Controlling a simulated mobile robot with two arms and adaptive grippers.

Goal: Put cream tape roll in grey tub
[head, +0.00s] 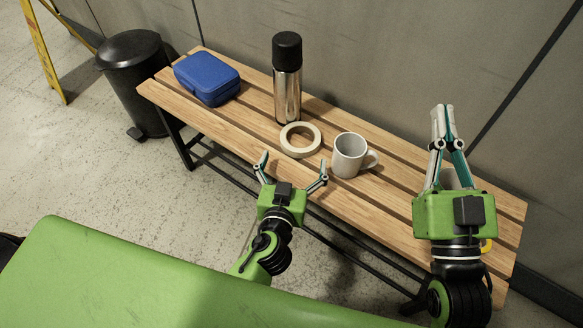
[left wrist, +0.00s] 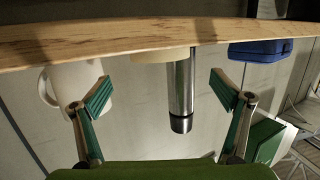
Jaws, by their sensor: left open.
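The cream tape roll (head: 300,153) lies flat on the slatted wooden bench, between the steel flask and the mug. In the left wrist view, which looks upside down, the tape roll (left wrist: 160,56) shows edge-on, partly behind the bench edge. My left gripper (head: 293,166) is open and empty, in front of the bench edge and facing the tape roll. Its spread fingers also show in the left wrist view (left wrist: 160,85). My right gripper (head: 443,112) is above the right end of the bench, fingertips together, with nothing visible between them. I see no grey tub.
The steel flask (head: 287,85) with black cap stands behind the tape roll. The white mug (head: 349,156) is right of it. A blue box (head: 207,77) sits at the bench's left end, beside a black pedal bin (head: 134,75). A yellow thing (head: 487,246) is mostly hidden by my right gripper.

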